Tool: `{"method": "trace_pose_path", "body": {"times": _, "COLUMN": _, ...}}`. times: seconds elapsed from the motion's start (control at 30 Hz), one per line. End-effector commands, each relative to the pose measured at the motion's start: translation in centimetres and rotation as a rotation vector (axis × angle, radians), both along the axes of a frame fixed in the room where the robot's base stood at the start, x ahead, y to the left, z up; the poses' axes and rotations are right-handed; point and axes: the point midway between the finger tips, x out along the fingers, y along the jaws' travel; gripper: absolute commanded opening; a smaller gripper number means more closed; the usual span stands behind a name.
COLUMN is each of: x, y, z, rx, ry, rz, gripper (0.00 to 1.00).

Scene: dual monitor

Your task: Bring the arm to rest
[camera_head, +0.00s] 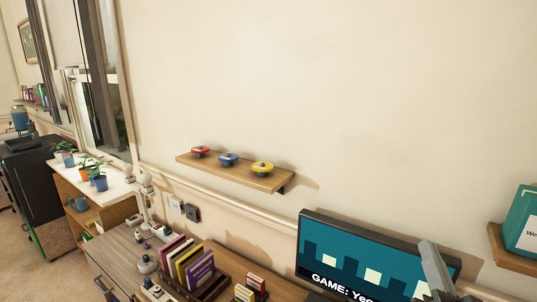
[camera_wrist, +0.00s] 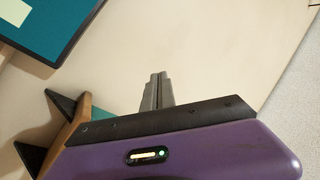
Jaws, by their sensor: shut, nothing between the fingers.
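My gripper (camera_head: 433,262) shows at the lower right of the head view, in front of the lit monitor (camera_head: 335,247). In the wrist view my gripper (camera_wrist: 157,78) has its two grey fingers together with nothing between them. The fingers point toward the plain beige wall (camera_wrist: 210,50). I cannot tell how far the fingertips are from the wall. A corner of a monitor (camera_wrist: 75,12) shows at the upper left of the wrist view.
A wall shelf (camera_head: 230,174) holds red, blue and yellow round things. A right shelf (camera_head: 510,256) bears a teal box (camera_head: 523,222). Books (camera_head: 187,264) stand in a holder on the desk. Potted plants (camera_head: 97,180) stand at the left. The upper wall is clear.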

Motion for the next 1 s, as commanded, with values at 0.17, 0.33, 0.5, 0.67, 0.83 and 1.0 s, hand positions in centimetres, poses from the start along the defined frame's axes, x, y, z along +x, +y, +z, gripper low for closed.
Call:
{"method": "trace_pose_path", "body": {"times": 0.17, "x": -5.3, "y": 1.0, "z": -3.5, "rx": 0.005, "ry": 0.002, "rz": -0.120, "gripper": 0.00}}
{"method": "trace_pose_path", "body": {"times": 0.33, "x": -11.1, "y": 2.1, "z": -7.3, "rx": -0.047, "ry": 0.067, "rz": -0.201, "gripper": 0.00}}
{"method": "trace_pose_path", "body": {"times": 0.5, "x": -17.4, "y": 3.7, "z": -11.0, "rx": -0.147, "ry": 0.171, "rz": -0.223, "gripper": 0.00}}
{"method": "trace_pose_path", "body": {"times": 0.67, "x": -23.4, "y": 5.1, "z": -13.9, "rx": -0.267, "ry": 0.286, "rz": -0.180, "gripper": 0.00}}
{"method": "trace_pose_path", "body": {"times": 0.83, "x": -29.5, "y": 6.2, "z": -17.0, "rx": -0.393, "ry": 0.432, "rz": -0.062, "gripper": 0.00}}
{"method": "trace_pose_path", "body": {"times": 1.0, "x": -34.2, "y": 6.9, "z": -19.6, "rx": -0.480, "ry": 0.554, "rz": 0.075, "gripper": 0.00}}
